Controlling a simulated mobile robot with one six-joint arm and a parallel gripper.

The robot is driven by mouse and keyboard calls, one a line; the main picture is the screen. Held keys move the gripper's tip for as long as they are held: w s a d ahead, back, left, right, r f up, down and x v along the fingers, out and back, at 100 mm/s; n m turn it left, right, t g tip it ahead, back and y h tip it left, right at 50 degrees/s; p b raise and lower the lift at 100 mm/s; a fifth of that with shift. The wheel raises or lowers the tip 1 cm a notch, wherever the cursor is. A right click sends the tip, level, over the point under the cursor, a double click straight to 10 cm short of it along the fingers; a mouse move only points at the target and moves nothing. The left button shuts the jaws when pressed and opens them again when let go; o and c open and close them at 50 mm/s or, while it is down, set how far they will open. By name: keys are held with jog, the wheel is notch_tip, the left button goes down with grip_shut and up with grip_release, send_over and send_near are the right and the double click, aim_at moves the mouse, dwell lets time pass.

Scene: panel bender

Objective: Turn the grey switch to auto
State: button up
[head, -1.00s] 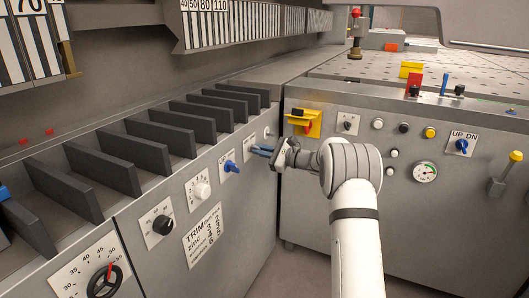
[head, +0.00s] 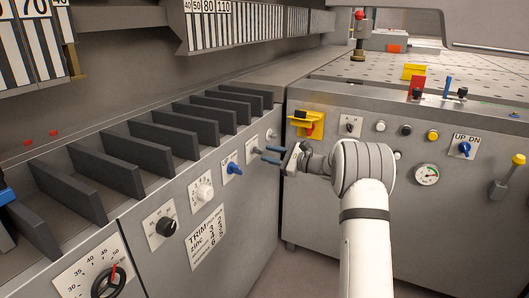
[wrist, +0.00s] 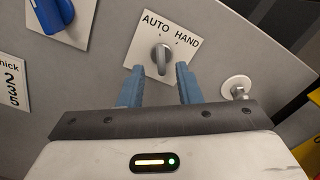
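The grey switch (wrist: 161,58) sits on a white plate lettered AUTO at left and HAND at right. In the wrist view its handle stands about upright, its top end by the left mark, on the AUTO side. In the head view the switch (head: 256,150) is small on the left panel, beside the blue knob. My gripper (wrist: 160,83) is open and empty, one finger to each side below the switch in the wrist view. In the head view my gripper (head: 273,155) points at the panel, its fingertips apart from the switch.
A blue knob (head: 232,168), a white knob (head: 204,192) and a black knob (head: 166,227) run along the left panel. A round metal fitting (wrist: 237,87) is right of the switch plate.

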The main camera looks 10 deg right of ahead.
jog(key=shift+p+v, duration=0.3)
jog(key=shift+v, duration=1.9)
jog(key=shift+r, duration=0.1)
jog(key=s+a+r+n+g+h+p, duration=0.35)
jog(key=s+a+r+p, duration=0.3)
jog(key=s, duration=0.45)
jog(key=s+a+r+n+g+h+p, duration=0.2)
jog(key=s+a+r+n+g+p, duration=0.3)
jog(key=s+r, duration=0.4)
jog(key=s+d+r+n+h+p, duration=0.2)
jog(key=s+n+h+p, duration=0.1)
jog(key=s, duration=0.5)
jog(key=s+d+r+n+h+p, duration=0.2)
jog(key=s+p, duration=0.4)
jog(key=s, duration=0.3)
jog(key=s+d+r+n+h+p, duration=0.2)
jog(key=s+r+n+h+p, duration=0.2)
jog(key=s, duration=0.4)
jog(key=shift+s+d+r+n+p, duration=0.15)
jog(key=shift+d+r+n+p, duration=0.1)
jog(key=shift+n+p, duration=0.4)
jog(key=shift+t, duration=0.25)
